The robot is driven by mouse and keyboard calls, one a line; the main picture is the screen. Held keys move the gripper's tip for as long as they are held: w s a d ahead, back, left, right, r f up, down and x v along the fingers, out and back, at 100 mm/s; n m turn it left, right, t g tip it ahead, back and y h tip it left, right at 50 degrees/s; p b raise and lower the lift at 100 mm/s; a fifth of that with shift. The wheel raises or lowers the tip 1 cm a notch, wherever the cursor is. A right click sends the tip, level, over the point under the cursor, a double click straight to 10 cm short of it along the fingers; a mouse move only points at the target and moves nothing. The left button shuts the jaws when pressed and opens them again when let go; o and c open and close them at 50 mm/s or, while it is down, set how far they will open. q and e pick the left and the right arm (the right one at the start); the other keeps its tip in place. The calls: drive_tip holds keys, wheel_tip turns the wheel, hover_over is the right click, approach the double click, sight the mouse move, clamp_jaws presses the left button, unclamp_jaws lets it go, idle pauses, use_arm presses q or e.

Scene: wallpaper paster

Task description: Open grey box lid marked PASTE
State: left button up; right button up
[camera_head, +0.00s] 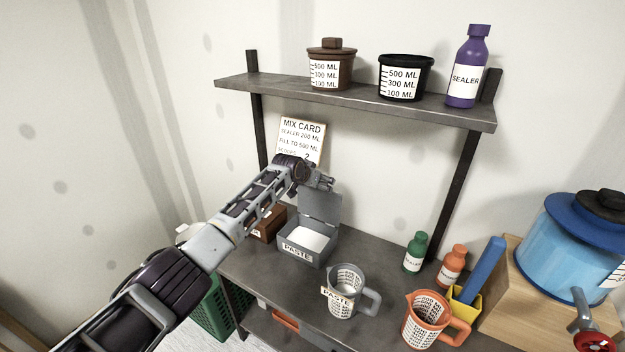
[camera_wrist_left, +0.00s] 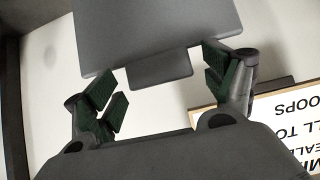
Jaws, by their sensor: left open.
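The grey box marked PASTE (camera_head: 297,256) stands on the workbench with white contents showing inside. Its lid (camera_head: 320,206) is raised, standing up at the back of the box. My left gripper (camera_head: 325,182) is just above and behind the top edge of the lid. In the left wrist view the lid (camera_wrist_left: 160,35) is a grey panel with a small tab reaching between the fingers. The left gripper (camera_wrist_left: 160,85) is open, its green-padded fingers apart on either side of the tab. My right gripper is not in view.
A brown box (camera_head: 268,225) sits left of the grey box, partly behind my arm. The mix card (camera_head: 301,138) stands behind. A grey PASTE jug (camera_head: 343,292), an orange jug (camera_head: 424,322) and bottles stand to the right. A shelf (camera_head: 360,97) with containers hangs above.

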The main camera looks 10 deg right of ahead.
use_arm(q)
drive_tip(key=shift+s+r, duration=0.1)
drive_tip(key=shift+s, duration=0.05)
drive_tip(key=v, duration=1.1)
drive_tip(key=shift+s+a+r, duration=0.15)
drive_tip(key=shift+a+r, duration=0.05)
drive_tip(key=shift+a, duration=0.05)
idle(0.8)
